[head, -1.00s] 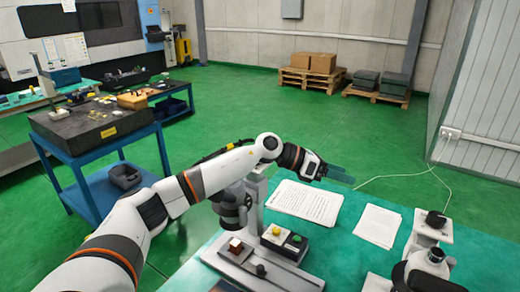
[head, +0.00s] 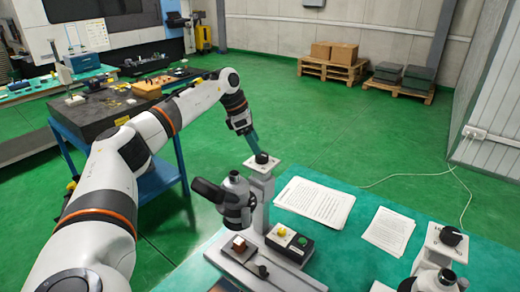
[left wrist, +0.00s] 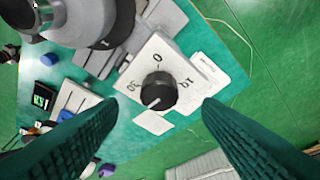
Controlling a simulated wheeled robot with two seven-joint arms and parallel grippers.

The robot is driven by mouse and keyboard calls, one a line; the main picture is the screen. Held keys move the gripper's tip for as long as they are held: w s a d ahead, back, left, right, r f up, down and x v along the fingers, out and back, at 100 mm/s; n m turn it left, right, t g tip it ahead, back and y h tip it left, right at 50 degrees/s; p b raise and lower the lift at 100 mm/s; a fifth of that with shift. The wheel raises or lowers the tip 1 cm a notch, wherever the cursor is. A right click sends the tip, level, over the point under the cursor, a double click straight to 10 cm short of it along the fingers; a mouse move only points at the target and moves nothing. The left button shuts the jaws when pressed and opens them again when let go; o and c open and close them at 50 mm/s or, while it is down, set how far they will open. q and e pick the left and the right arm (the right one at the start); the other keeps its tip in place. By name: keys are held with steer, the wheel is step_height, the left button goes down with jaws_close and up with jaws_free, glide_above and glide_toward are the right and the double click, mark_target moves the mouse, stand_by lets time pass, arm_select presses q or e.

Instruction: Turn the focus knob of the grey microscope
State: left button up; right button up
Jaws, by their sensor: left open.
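The grey microscope (head: 237,198) stands on the green-topped table, with a dark eyepiece tilted to the left. Its black focus knob (head: 262,158) sits on a pale plate on top of the column. In the left wrist view the knob (left wrist: 158,90) lies on the plate marked 0, 10 and 30, and a pale pointer line shows on its lower-left side. My left gripper (head: 256,148) points down over the knob. Its green fingers (left wrist: 160,107) are open, one either side of the knob in the wrist view; contact cannot be told. My right gripper is not in view.
A second, paler microscope with a similar knob (head: 452,236) stands at the lower right. A blue cart with a dark plate (head: 95,117) is behind left.

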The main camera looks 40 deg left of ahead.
mark_target(261, 155)
arm_select(q)
steer(key=shift+p+x, duration=0.4)
steer(key=shift+x, duration=1.95)
steer(key=shift+r, duration=0.1)
steer(key=c, duration=1)
steer(key=shift+n, duration=0.3)
